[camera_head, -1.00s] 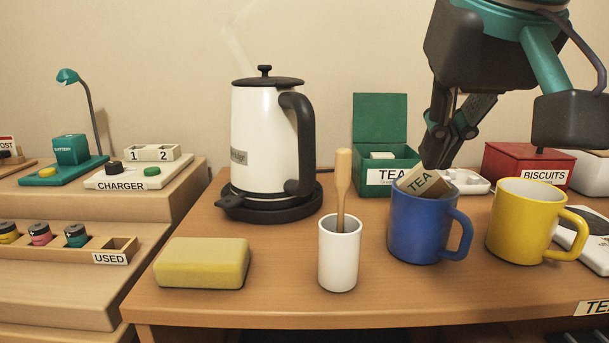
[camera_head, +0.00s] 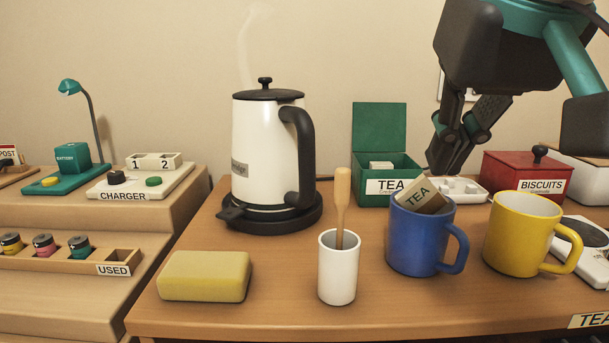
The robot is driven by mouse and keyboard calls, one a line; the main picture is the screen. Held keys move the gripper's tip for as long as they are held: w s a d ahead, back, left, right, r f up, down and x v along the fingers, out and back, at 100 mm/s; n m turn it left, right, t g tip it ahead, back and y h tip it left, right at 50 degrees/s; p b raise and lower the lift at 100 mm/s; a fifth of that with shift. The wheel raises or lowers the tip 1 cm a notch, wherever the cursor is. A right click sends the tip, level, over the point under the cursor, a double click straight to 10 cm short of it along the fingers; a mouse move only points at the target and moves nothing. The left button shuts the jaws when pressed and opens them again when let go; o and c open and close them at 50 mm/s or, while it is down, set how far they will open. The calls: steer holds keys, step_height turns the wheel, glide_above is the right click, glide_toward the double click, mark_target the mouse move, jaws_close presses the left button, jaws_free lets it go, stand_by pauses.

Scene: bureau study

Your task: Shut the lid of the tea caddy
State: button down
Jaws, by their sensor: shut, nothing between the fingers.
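The green tea caddy (camera_head: 372,190) stands at the back of the table, with a white label reading TEA on its front. Its lid (camera_head: 379,128) is up, standing about upright at the back of the box. A pale block (camera_head: 381,165) shows inside the caddy. My gripper (camera_head: 440,168) is shut and empty, pointing down just right of the caddy and above the blue mug (camera_head: 427,238). A tan TEA packet (camera_head: 421,197) sticks out of the blue mug, close under the fingertips; I cannot tell whether they touch it.
A white kettle (camera_head: 258,150) steams left of the caddy. A white cup (camera_head: 338,268) with a wooden tool and a yellow sponge (camera_head: 205,276) stand in front. A yellow mug (camera_head: 522,235) and red biscuit tin (camera_head: 515,178) are at the right.

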step_height(320, 180, up, 4)
steer(key=p, duration=0.3)
steer(key=shift+r+p, duration=0.25)
steer(key=shift+p, duration=0.05)
steer(key=shift+s, duration=0.1)
